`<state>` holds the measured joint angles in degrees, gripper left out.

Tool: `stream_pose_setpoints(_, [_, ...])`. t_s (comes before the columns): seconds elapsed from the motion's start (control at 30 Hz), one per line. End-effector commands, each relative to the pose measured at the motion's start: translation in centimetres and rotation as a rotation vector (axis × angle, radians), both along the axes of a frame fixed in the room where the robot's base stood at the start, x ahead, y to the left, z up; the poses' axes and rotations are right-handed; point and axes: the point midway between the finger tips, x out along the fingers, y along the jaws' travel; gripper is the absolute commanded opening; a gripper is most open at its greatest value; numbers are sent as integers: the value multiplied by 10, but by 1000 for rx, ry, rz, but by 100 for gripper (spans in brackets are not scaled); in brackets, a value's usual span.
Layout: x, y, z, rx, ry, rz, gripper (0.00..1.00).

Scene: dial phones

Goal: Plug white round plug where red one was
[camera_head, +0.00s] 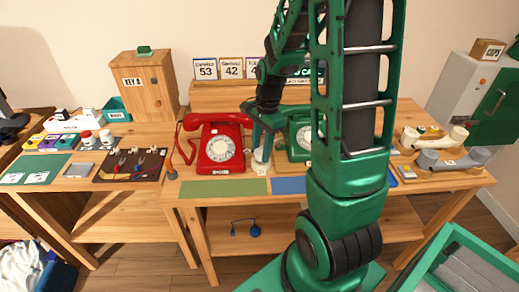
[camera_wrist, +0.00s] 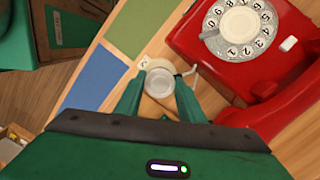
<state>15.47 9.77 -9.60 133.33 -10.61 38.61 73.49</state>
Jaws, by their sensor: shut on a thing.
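My gripper (camera_head: 263,138) points down at the table between the red phone (camera_head: 221,148) and the green phone (camera_head: 298,138). In the wrist view its fingers (camera_wrist: 160,90) stand on either side of a round white piece, which looks like the white round plug (camera_wrist: 160,78), with a short pale lead at its side. A small numbered label (camera_wrist: 143,62) sits just beyond it. Whether the plug is seated in anything below is hidden. The red phone's dial (camera_wrist: 238,28) shows close by. A grey plug-like end (camera_head: 172,174) of the red cord lies at the table's front left.
A green mat (camera_head: 225,189) and a blue mat (camera_head: 288,185) lie along the front edge. White and grey handset-like pieces (camera_head: 435,138) are at the right. A wooden cabinet (camera_head: 146,82) and a board with tools (camera_head: 131,165) are at the left.

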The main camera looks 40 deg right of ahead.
Motion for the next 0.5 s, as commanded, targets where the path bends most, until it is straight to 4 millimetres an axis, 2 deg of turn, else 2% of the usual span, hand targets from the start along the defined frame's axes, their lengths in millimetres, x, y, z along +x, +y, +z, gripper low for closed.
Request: stream_pose_setpoints(0.5, [0, 0, -11, 0, 1, 0, 17])
